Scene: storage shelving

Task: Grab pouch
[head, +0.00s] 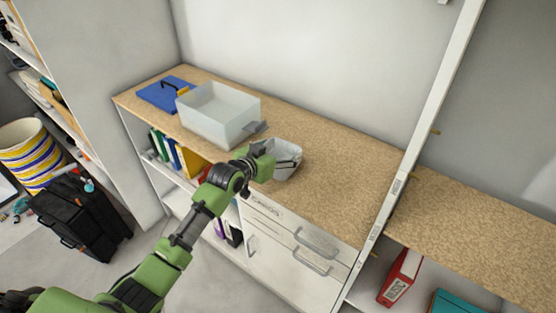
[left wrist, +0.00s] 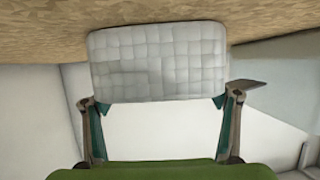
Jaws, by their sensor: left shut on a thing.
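The pouch is pale grey-white with a quilted grid surface. In the head view the pouch (head: 288,153) is at the front edge of the wood-grained counter, right of a translucent bin. My left gripper (head: 279,156) reaches it from the front and is shut on it. In the left wrist view the pouch (left wrist: 158,62) fills the upper middle, with the fingers of my left gripper (left wrist: 165,100) at its two lower sides. Whether the pouch still touches the counter is unclear. My right gripper does not show.
The translucent bin (head: 216,113) stands left of the pouch, with a blue folder (head: 160,95) beyond it. The counter (head: 345,190) is clear to the right. Drawers (head: 290,245) are below, and a white upright post (head: 395,190) stands at the right.

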